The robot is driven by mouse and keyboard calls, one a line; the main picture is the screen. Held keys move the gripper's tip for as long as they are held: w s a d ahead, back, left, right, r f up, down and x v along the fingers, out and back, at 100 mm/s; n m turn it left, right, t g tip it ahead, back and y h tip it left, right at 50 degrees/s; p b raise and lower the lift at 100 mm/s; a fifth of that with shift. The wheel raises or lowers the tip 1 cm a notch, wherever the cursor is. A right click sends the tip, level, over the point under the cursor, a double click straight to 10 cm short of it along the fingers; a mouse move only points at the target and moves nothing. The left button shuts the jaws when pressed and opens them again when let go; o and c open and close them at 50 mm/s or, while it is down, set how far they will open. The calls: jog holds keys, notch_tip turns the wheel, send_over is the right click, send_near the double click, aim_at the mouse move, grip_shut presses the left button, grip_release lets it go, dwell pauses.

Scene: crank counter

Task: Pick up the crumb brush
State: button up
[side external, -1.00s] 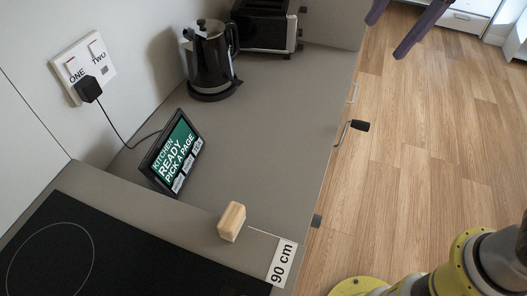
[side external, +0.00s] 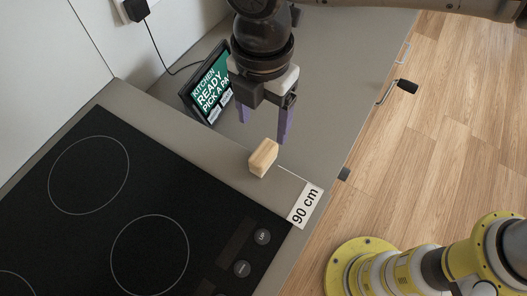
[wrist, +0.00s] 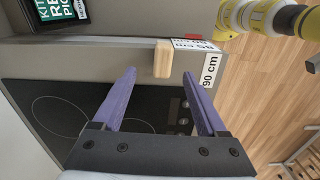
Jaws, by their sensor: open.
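A small pale wooden block (side external: 263,157), the only thing here that could be the crumb brush, sits on the grey counter strip beside the black hob. No bristles can be made out. My gripper (side external: 263,127) is open and empty, with its purple fingers pointing down above and just behind the block, apart from it. In the wrist view, the block (wrist: 162,58) shows just beyond the gap between my open fingertips (wrist: 159,73).
A black hob (side external: 120,200) with knobs lies in front. A tablet (side external: 210,88) stands behind my gripper, to the left. A "90 cm" label (side external: 305,206) lies right of the block. A black-tipped handle (side external: 406,86) juts from the counter's right edge, above the wooden floor.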

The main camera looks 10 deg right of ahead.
aim_at(267, 147)
notch_tip(267, 147, down, 3)
jog(key=shift+f, duration=0.15)
jog(key=shift+s+d+f, duration=0.1)
jog(key=shift+d+f, duration=0.1)
jog(key=shift+f, duration=1.2)
jog(key=shift+d+f, duration=0.15)
jog(key=shift+f, duration=1.2)
grip_shut()
